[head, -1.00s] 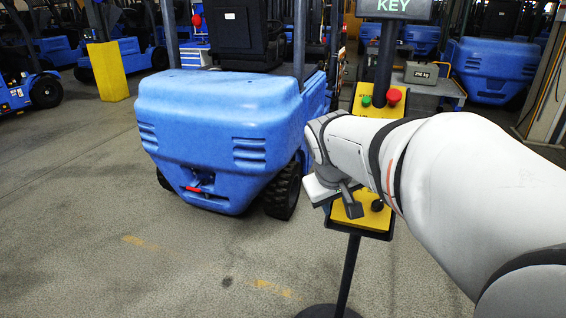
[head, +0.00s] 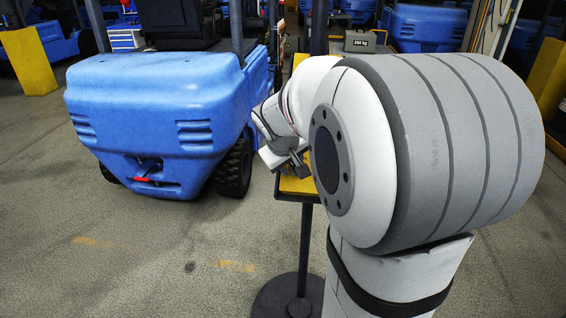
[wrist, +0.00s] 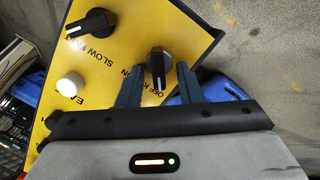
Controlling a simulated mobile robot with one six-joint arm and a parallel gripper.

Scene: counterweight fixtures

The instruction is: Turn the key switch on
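The key switch (wrist: 158,66) is a black knob with a pale pointer mark, on a yellow panel (wrist: 105,65) in the wrist view. The panel and its lettering appear turned round there. Lettering beside the knob seems to read KEY with ON and OFF; I cannot tell which one the pointer marks. My gripper (wrist: 160,70) is open, one blue-grey finger on each side of the knob, with gaps showing. I cannot tell its depth to the panel. In the head view my gripper (head: 291,165) is at the yellow panel (head: 297,186), and my arm hides the knob.
A second black knob marked SLOW and FAST (wrist: 91,23) and a white round button (wrist: 69,88) are on the same panel. The panel's stand has a dark round base (head: 272,298). A blue forklift (head: 155,110) stands close on the left. Floor at front left is clear.

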